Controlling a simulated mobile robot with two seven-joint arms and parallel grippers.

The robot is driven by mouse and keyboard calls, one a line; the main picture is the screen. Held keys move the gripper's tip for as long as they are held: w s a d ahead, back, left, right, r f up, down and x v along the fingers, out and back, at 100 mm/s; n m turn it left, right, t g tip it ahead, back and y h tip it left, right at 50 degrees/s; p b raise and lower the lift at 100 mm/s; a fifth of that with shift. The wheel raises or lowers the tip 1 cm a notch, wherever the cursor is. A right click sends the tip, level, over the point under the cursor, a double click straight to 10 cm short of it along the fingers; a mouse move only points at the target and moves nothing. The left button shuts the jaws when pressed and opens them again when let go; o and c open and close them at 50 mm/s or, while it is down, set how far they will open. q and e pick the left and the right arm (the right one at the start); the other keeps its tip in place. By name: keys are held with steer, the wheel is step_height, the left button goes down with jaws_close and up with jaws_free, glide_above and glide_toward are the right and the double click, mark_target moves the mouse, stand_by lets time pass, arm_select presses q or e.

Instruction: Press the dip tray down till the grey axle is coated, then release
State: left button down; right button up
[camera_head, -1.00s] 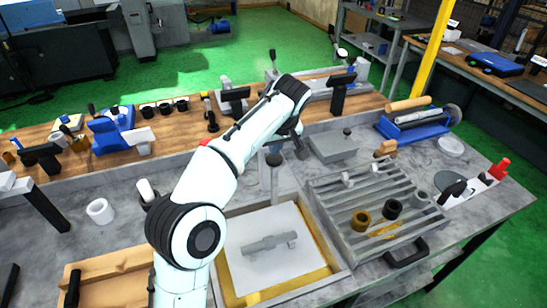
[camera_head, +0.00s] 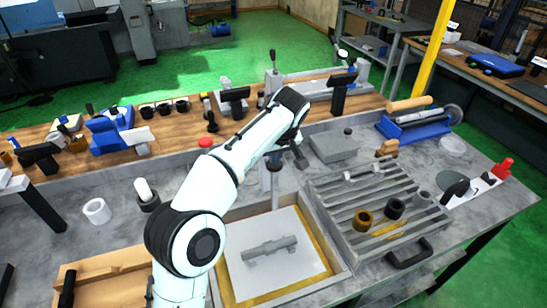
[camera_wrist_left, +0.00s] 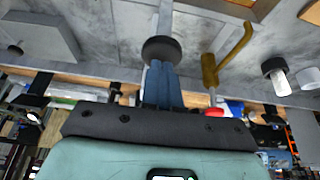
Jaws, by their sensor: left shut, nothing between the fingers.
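The grey axle (camera_head: 269,247) lies over the white surface inside the dip tray (camera_head: 318,247), which has a yellow-brown inner border, at the lower middle of the head view. A grey post with a dark round knob (camera_head: 273,162) stands at the tray's back edge. My left gripper (camera_head: 283,152) reaches down beside this knob; the arm partly hides its fingertips. In the left wrist view its blue fingers (camera_wrist_left: 161,72) are shut with nothing between them, and their tips overlap the dark knob (camera_wrist_left: 162,46). I cannot tell whether they touch it. My right gripper is not in view.
A slatted grey rack (camera_head: 375,207) with several rings stands right of the tray. A wooden tray (camera_head: 105,275) and a white ring (camera_head: 97,211) are at the left.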

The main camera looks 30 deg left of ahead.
mark_target(276, 181)
arm_select(q)
steer(key=shift+f+b, duration=1.45)
steer(key=shift+f, duration=1.45)
steer(key=shift+d+f+b, duration=0.1)
steer(key=shift+f+b, duration=1.5)
steer(key=shift+f, duration=0.9)
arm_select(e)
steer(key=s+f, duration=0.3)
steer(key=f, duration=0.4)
arm_select(q)
steer(key=shift+r, duration=0.15)
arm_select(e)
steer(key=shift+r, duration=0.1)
arm_select(q)
steer(key=shift+r+p, duration=2.1)
steer(key=shift+r, duration=0.5)
steer(key=shift+r+p, duration=1.6)
steer(key=shift+r, duration=0.9)
steer(key=shift+r+p, duration=0.9)
steer(key=shift+r, duration=0.8)
step_height(276, 181, up, 6)
steer(key=p, duration=0.2)
steer(key=shift+r+p, duration=0.2)
steer(key=shift+p, duration=0.15)
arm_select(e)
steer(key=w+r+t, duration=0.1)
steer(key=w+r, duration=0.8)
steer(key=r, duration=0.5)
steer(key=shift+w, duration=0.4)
